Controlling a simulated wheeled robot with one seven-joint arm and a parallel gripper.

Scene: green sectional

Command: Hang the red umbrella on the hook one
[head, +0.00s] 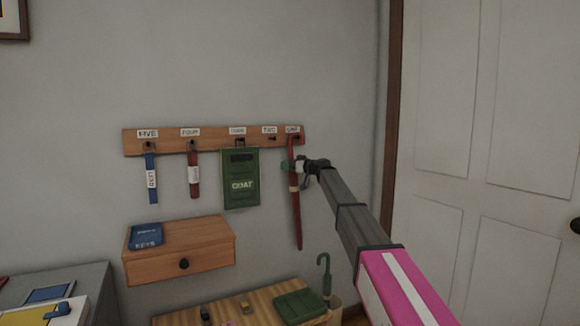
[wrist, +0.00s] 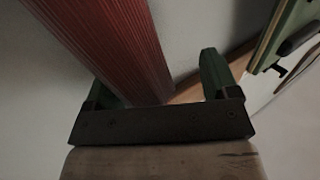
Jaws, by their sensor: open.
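The long red umbrella (head: 296,215) hangs upright at the rail's right end, below the label ONE (head: 292,129). Its top reaches the rail by that label; the hook itself is hard to make out, so I cannot tell how the handle sits on it. My gripper (head: 299,167) is at the umbrella's upper part and is open. In the wrist view the red umbrella (wrist: 125,45) passes between the green fingers of my gripper (wrist: 160,80), nearer the left finger. Some space shows between it and the right finger.
The wooden rail (head: 215,140) also holds a green COAT bag (head: 240,190), a red tag (head: 194,178) and a blue tag (head: 152,180). A small drawer (head: 180,255) is below. A green umbrella (head: 325,275) stands low by a bench (head: 235,305). A white door (head: 480,110) is right.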

